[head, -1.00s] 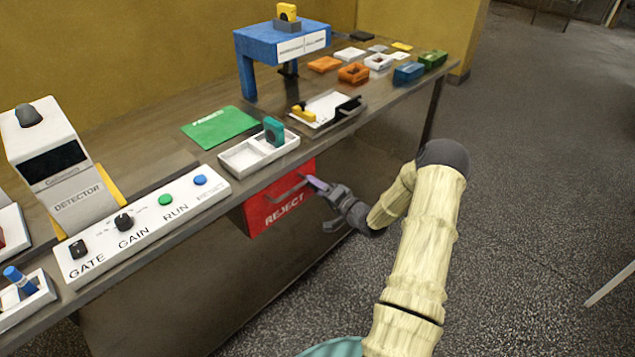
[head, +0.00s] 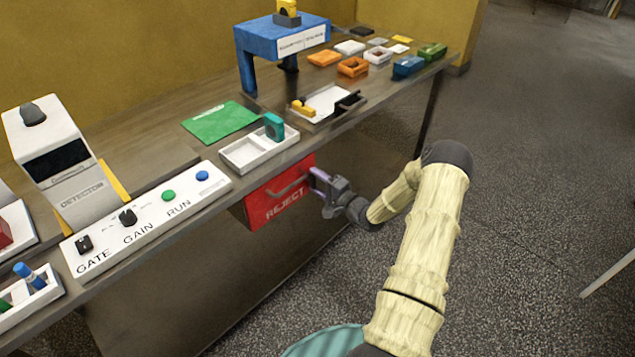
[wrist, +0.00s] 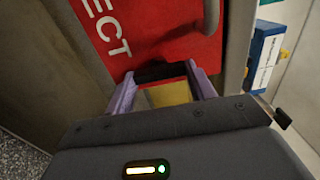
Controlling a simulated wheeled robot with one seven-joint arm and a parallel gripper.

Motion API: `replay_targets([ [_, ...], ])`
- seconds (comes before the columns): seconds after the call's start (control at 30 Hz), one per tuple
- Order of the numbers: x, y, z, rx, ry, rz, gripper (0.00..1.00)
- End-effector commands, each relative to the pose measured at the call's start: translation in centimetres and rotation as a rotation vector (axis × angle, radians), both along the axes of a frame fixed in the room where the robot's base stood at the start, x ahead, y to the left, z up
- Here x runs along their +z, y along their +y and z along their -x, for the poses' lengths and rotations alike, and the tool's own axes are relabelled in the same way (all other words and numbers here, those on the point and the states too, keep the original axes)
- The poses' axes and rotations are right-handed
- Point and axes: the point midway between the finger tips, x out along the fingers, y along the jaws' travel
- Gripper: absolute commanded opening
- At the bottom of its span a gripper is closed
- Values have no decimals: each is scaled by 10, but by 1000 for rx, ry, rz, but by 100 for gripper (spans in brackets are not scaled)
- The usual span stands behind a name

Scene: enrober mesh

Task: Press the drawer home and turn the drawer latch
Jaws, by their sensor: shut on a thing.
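The red drawer front (head: 262,212), marked REJECT, sits under the bench edge with a grey bar handle (head: 290,190). A strip of its side shows at the left; I cannot tell whether it is fully home. It fills the top of the wrist view (wrist: 150,30). My gripper (head: 318,178) is at the right end of the drawer front. In the wrist view its purple fingers (wrist: 160,84) stand either side of a dark bar (wrist: 160,72), which looks to be the drawer latch, and are shut on it. The fingers hide much of the latch in the head view.
The bench edge runs just above the drawer. On the bench stand a white tray (head: 232,152) with a teal block, a control panel (head: 150,222) with knobs and buttons, a detector (head: 70,175) and a blue stand (head: 246,62).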

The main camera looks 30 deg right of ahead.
Motion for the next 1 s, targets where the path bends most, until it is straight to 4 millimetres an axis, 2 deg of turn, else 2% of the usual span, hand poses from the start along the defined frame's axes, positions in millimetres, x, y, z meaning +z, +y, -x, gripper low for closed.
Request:
replay_targets([
  [0.1, -1, 0, 0, -1, 3, -3, 32],
  [0.13, -1, 0, 0, -1, 3, -3, 56],
  [0.23, -1, 0, 0, -1, 3, -2, 76],
  [0.53, 0, 0, 1, -1, 1, -1, 76],
  [0.67, 0, -4, 7, -3, 1, 0, 76],
  [0.77, -1, -8, 18, -2, 3, 1, 76],
  [1.0, -1, -23, 61, -4, 3, -1, 76],
])
